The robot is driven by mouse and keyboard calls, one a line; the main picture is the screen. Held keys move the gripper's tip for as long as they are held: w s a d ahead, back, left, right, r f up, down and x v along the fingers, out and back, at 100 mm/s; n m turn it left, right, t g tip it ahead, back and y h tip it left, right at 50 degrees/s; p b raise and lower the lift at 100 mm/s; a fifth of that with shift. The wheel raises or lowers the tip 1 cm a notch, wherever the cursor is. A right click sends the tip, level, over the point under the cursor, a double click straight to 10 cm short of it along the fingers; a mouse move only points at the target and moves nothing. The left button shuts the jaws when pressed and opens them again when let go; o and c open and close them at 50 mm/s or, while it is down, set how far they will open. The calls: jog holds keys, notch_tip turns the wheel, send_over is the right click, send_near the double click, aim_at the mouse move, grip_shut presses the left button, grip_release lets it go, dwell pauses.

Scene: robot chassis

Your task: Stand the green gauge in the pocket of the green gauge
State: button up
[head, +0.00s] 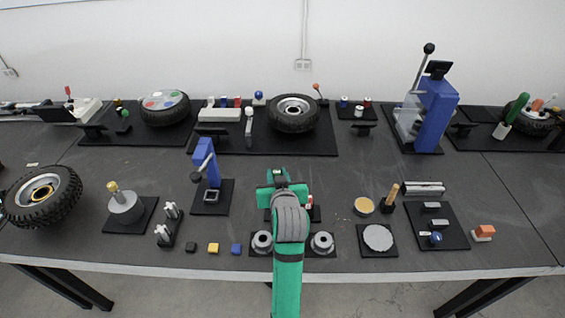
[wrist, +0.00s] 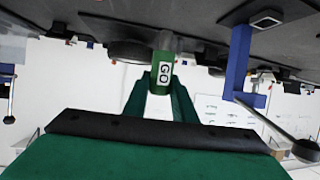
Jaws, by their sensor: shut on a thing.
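A green gauge (wrist: 161,84) with a white label reading GO shows in the wrist view. My gripper (wrist: 161,92) is shut on it, with green fingers on both sides. A paler grey part of the gauge extends towards the dark table, which lies at the top of this view. In the head view my gripper (head: 280,178) is over the middle of the table, and I cannot make out the gauge there. I cannot tell which place is the pocket of the green gauge; my arm hides part of the table.
A blue press (head: 208,165) stands left of my gripper; it also shows in the wrist view (wrist: 238,60). A taller blue press (head: 436,115) stands at the back right. Grey ring parts (head: 322,242) lie near the front edge. A wheel (head: 294,113) lies behind.

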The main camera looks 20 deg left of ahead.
jog(key=shift+w+f, duration=0.2)
jog(key=shift+w, duration=0.15)
jog(key=shift+s+f, duration=0.1)
jog(key=shift+f, duration=3.15)
jog(key=shift+s+f, duration=0.1)
jog(key=shift+f, duration=2.5)
dwell(0.3)
jog(key=o, duration=1.7)
jog(key=shift+r, duration=0.15)
